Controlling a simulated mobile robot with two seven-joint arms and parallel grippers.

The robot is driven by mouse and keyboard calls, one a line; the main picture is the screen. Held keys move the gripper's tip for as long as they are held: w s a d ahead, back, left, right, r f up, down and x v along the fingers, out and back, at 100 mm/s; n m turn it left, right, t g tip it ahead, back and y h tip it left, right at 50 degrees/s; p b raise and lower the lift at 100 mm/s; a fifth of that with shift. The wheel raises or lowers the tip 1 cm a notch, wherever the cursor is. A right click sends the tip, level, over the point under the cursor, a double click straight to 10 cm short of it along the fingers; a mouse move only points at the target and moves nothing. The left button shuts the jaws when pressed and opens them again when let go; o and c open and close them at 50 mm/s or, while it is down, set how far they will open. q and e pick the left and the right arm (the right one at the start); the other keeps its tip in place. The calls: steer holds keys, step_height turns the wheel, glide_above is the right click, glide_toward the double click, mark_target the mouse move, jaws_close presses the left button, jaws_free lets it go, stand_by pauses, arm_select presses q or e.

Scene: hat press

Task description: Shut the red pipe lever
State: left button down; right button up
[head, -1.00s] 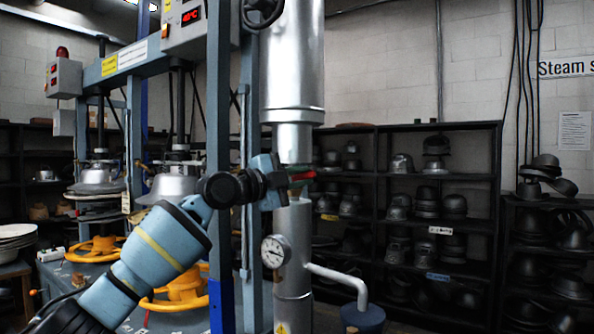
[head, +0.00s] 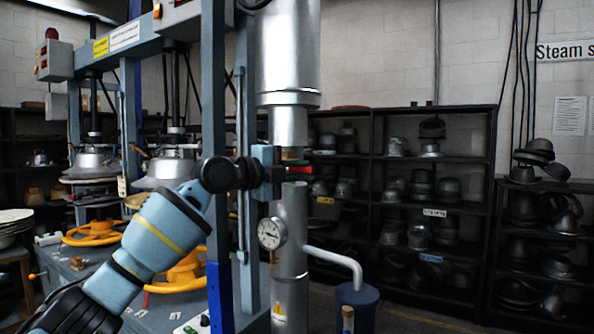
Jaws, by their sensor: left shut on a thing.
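The red pipe lever (head: 299,170) sticks out to the right from the gap in the silver vertical pipe (head: 289,225), just above the gauge. It looks about level. My left gripper (head: 283,172) reaches in from the left and is shut on the lever, with only the red end showing beyond the fingers. The gripper and my wrist hide the rest of the lever and part of the valve. My right gripper is not in view.
A round gauge (head: 271,233) sits on the pipe below my gripper. A blue-grey press frame post (head: 214,120) stands close behind my wrist. A white side pipe (head: 335,262) curves down to a dark blue container (head: 357,306). Shelves of hat forms (head: 431,157) stand behind.

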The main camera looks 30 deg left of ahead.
arm_select(q)
steer(key=c, duration=1.4)
jaws_free()
steer(key=shift+f, duration=0.1)
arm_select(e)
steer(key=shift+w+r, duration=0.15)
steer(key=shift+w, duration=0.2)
arm_select(q)
steer(key=shift+o, duration=0.2)
